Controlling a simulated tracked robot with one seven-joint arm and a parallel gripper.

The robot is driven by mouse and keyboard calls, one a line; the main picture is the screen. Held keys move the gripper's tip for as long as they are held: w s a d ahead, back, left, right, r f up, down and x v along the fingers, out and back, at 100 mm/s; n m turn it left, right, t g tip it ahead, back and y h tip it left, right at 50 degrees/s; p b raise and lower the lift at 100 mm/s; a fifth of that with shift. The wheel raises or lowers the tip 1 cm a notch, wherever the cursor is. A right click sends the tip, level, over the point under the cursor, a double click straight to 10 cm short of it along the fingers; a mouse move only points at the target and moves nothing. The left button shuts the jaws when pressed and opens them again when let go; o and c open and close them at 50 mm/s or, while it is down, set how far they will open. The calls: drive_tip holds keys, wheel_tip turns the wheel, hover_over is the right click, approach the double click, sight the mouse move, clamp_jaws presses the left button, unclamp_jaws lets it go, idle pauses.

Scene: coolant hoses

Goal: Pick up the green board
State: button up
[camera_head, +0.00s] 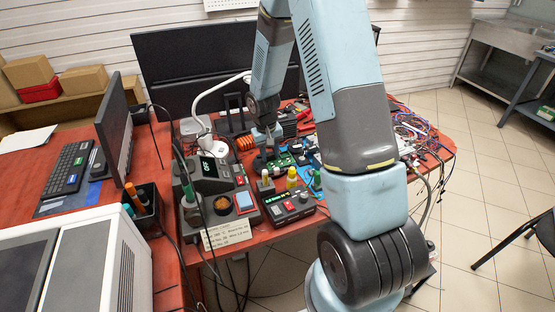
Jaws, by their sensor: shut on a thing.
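The green board (281,161) is a small circuit board on the red workbench, behind the small bottles and the dark tools at the front. My arm comes down from the upper right, and my gripper (268,152) is at the left end of the green board. The fingers are small and partly dark here, and they are shut on the board. I cannot tell whether the board is clear of the bench surface.
A soldering station (215,172) and a dark device with a red button (288,206) stand at the front. Yellow-capped bottles (291,178) stand close before the board. An orange coil (245,142) lies left. Tangled cables (415,135) cover the right side. Little bench is clear.

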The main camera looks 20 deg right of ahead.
clamp_jaws()
drive_tip(key=shift+r, duration=0.5)
wheel_tip(320, 180, up, 2)
drive_tip(key=shift+r, duration=0.25)
drive_tip(key=s+r, duration=0.9)
drive_tip(key=s, duration=0.5)
drive_tip(key=shift+a+r, duration=0.25)
drive_tip(key=shift+a, duration=0.05)
drive_tip(key=shift+w, duration=0.1)
drive_tip(key=y, duration=0.1)
approach(271, 155)
drive_tip(key=a+f, duration=0.2)
drive_tip(key=a, duration=0.1)
drive_tip(key=shift+w+f, duration=0.15)
drive_tip(key=shift+f, duration=0.25)
drive_tip(key=shift+w+f, duration=0.1)
drive_tip(key=shift+f, duration=2.15)
drive_tip(key=shift+f, duration=0.15)
